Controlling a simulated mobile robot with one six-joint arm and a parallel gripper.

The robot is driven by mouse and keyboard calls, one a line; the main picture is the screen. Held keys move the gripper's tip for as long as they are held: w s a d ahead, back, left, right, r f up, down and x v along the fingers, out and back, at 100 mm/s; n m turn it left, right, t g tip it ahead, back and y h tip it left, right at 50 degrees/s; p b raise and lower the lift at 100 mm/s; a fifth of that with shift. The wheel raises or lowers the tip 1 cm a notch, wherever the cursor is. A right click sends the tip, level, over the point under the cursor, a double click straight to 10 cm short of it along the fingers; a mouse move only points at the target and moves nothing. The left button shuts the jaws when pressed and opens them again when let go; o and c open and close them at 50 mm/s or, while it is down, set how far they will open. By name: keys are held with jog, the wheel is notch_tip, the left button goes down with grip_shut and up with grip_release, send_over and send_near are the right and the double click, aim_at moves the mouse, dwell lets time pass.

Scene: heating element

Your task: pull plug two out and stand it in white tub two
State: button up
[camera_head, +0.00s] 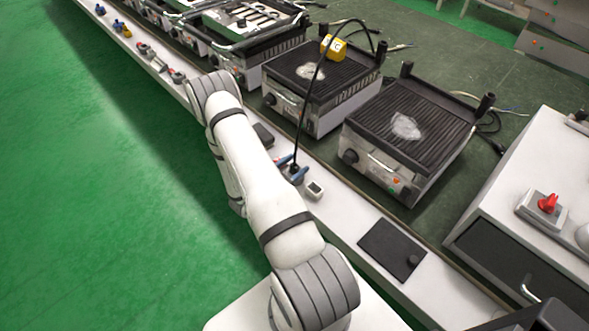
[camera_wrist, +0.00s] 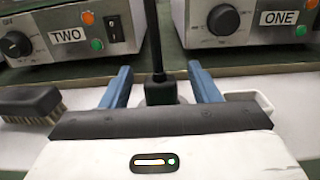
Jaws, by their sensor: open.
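A black plug (camera_wrist: 160,92) stands upright in the wrist view, its black cable rising straight up. My gripper (camera_wrist: 160,72) is open, with one blue finger on each side of the plug and gaps between. The plug's lower end is hidden by my gripper body, so I cannot tell what it sits in. A small white tub (camera_wrist: 262,103) is just right of the right finger, partly hidden. In the head view my gripper (camera_head: 291,168) is at the white ledge, with the tub (camera_head: 315,190) beside it. The unit labelled TWO (camera_wrist: 68,36) is behind, to the left.
A black brush (camera_wrist: 32,102) lies left of my gripper. The unit labelled ONE (camera_wrist: 245,22) stands at the right. The cable (camera_head: 318,75) arches over a ribbed grill bearing a yellow block (camera_head: 333,47). A dark plate (camera_head: 392,249) lies farther along the ledge.

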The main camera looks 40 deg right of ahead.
aim_at(295, 165)
jog(key=shift+d, duration=0.1)
jog(key=c, duration=1)
jog(key=shift+c, duration=0.2)
notch_tip(295, 165, up, 10)
dwell(0.4)
jog(key=shift+f, duration=0.15)
